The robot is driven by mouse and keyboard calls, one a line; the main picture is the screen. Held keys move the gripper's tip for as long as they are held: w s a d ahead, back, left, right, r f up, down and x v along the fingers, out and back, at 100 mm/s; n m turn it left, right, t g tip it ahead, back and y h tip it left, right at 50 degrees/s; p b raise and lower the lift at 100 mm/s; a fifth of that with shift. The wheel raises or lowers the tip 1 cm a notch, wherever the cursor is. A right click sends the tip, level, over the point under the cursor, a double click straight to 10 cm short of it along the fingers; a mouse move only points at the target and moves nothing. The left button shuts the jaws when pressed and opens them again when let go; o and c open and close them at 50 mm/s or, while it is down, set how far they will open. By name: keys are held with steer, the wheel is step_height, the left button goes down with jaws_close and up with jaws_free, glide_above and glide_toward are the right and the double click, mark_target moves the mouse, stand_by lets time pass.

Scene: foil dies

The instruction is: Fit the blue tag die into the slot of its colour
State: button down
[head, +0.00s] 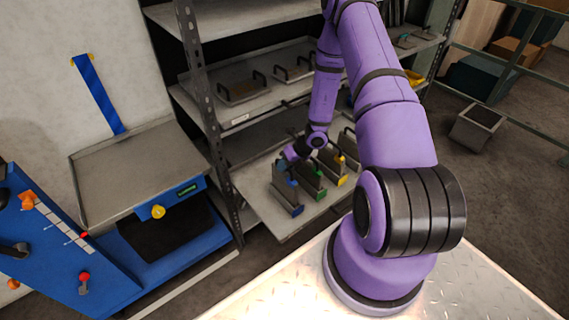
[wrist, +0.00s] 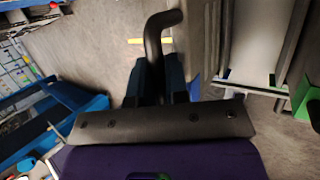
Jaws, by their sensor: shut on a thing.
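The blue tag die (head: 283,186) is a grey upright plate at the left end of a row on the low shelf, with blue at its base. My gripper (head: 291,156) is at its top, shut on its dark bent handle. The handle (wrist: 155,42) also shows between the fingers of my gripper (wrist: 160,80) in the wrist view. The blue slot (head: 293,211) is at the front of the row, below the die. Whether the die is fully seated in it I cannot tell. My gripper and arm hide part of the die.
Close on the right stand the green die (head: 312,182) and the yellow die (head: 337,170). A rack upright (head: 212,125) stands to the left, beside a blue press with a grey table (head: 140,165). An upper shelf (head: 245,110) with handled plates hangs above the row.

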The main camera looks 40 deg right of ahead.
mark_target(284, 182)
steer(key=shift+f, duration=1.8)
steer(key=c, duration=1.1)
jaws_free()
